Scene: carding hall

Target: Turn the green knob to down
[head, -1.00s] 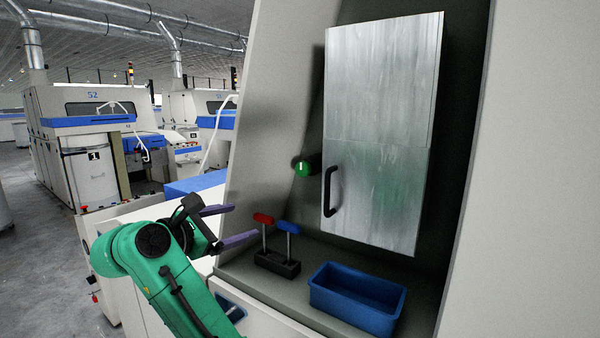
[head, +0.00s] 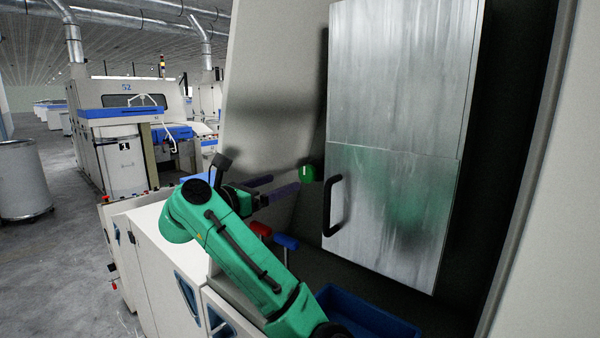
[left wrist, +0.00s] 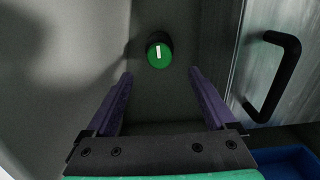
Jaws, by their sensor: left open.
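The green knob (head: 307,174) sticks out from the grey wall just left of the metal door. A white mark on its face stands about vertical; it also shows in the left wrist view (left wrist: 159,55). My left gripper (head: 284,184) is open, with its purple fingers pointing toward the knob. In the left wrist view the gripper (left wrist: 160,74) has its fingertips spread to either side below the knob. The knob appears beyond the tips, and I see no contact. My right gripper is not in view.
The metal door (head: 390,150) with its black handle (head: 329,208) is close to the right of the knob. Below are a red-topped lever (head: 261,229), a blue-topped lever (head: 287,242) and a blue bin (head: 365,316). Machines and a grey drum (head: 24,180) stand at the left.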

